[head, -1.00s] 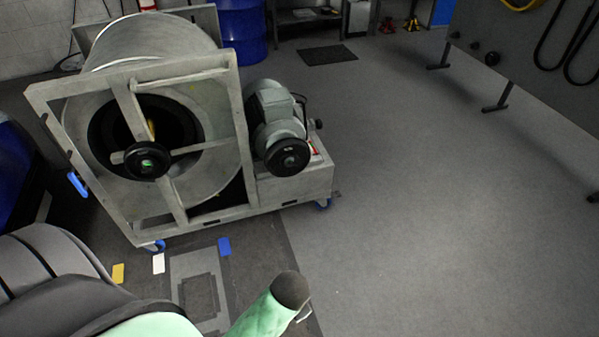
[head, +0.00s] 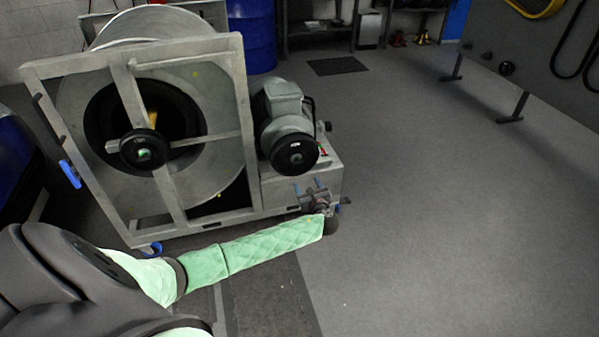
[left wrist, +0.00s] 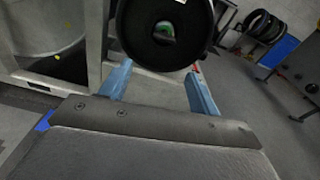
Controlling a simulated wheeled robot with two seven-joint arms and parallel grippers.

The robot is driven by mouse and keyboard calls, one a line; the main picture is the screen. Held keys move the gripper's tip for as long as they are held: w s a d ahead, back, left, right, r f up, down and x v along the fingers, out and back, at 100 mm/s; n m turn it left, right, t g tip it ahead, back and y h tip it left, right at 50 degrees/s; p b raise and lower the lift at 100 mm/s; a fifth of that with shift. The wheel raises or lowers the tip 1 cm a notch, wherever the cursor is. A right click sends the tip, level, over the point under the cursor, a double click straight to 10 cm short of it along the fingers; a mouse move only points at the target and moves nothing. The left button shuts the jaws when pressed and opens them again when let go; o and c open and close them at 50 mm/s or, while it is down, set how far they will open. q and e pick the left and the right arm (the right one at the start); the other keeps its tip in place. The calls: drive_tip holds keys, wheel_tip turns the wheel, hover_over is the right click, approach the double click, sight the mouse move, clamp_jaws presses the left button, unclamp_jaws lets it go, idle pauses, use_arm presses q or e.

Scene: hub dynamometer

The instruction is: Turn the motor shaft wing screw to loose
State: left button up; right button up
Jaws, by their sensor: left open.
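The motor (head: 283,105) is grey and sits on the right end of the metal frame. A round black knob (head: 293,154) on its front faces me and seems to be the motor shaft wing screw. My left gripper (head: 309,186) is open and empty, just below the knob in the head view. Its two blue fingers (left wrist: 158,72) stand apart, below the disc in the wrist view. I cannot tell how the screw is set. My right gripper is out of view.
A large metal drum (head: 222,110) stands in the frame left of the motor, with a similar black knob (head: 143,150) at its centre. The frame's bars (head: 190,59) are close to my left arm. Open grey floor (head: 430,200) lies to the right.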

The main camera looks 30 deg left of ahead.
sight(299, 164)
use_arm(q)
drive_tip(key=shift+m+t+y, duration=0.3)
drive_tip(key=shift+m+y, duration=0.1)
drive_tip(key=shift+m, duration=0.2)
drive_tip(key=shift+r+b+x, duration=0.1)
drive_tip(key=shift+r+x, duration=0.1)
drive_tip(key=shift+x, duration=1.6)
drive_tip(key=shift+r+b+x, duration=0.1)
drive_tip(key=shift+r+x, duration=0.1)
drive_tip(key=shift+x, duration=1.65)
drive_tip(key=shift+r+b+x, duration=0.1)
drive_tip(key=shift+r+x, duration=0.1)
drive_tip(key=shift+x, duration=1.6)
drive_tip(key=shift+w, duration=0.1)
drive_tip(key=c, duration=1)
